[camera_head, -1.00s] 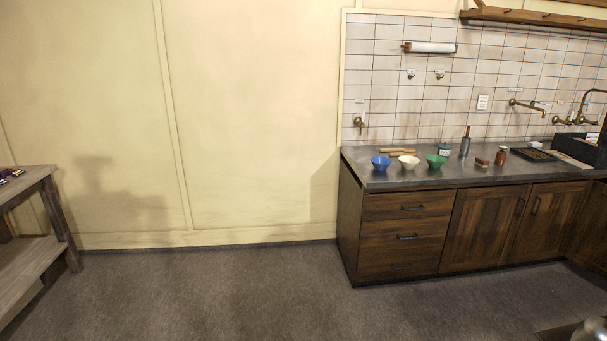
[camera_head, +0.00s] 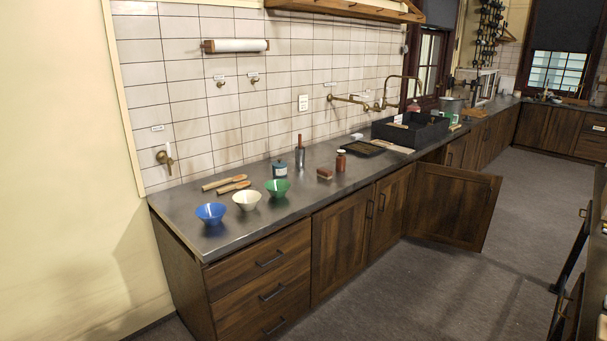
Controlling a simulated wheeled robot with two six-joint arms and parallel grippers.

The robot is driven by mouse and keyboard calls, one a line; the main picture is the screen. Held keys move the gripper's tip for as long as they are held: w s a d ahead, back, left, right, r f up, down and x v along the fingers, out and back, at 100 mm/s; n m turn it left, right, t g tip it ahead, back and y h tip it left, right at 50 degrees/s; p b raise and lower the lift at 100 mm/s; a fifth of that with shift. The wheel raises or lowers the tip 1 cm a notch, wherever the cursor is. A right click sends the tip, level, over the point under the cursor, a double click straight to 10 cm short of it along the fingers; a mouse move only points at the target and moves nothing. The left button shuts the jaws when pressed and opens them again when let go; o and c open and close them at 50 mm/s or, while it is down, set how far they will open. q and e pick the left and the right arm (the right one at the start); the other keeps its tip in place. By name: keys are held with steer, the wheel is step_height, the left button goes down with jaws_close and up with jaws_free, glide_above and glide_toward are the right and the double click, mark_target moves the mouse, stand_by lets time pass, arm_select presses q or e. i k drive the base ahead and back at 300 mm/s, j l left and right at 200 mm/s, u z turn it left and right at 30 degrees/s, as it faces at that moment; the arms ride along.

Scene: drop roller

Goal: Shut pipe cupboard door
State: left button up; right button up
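A dark wooden cupboard door (camera_head: 452,207) stands wide open below the counter near the black sink, swung out over the floor. The opening behind it is mostly hidden by the door itself. The neighbouring double doors (camera_head: 341,241) to its left are shut. I cannot read any label naming the pipe cupboard. Neither of my grippers is clearly in view. Dark parts at the right edge are too cropped to identify.
The dark counter (camera_head: 227,235) holds a blue bowl (camera_head: 211,214), a white bowl (camera_head: 247,200), a green bowl (camera_head: 277,187) and a black sink (camera_head: 411,130). Grey floor (camera_head: 420,290) is clear in front of the cupboards. Another worktop edge stands at the far right.

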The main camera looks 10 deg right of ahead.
mark_target(453, 207)
steer(key=i+l+z, duration=0.25)
steer(key=i+z, duration=0.6)
steer(key=i, duration=0.15)
steer(key=i+z, duration=0.45)
steer(key=i+j+z, duration=0.4)
steer(key=i, duration=0.2)
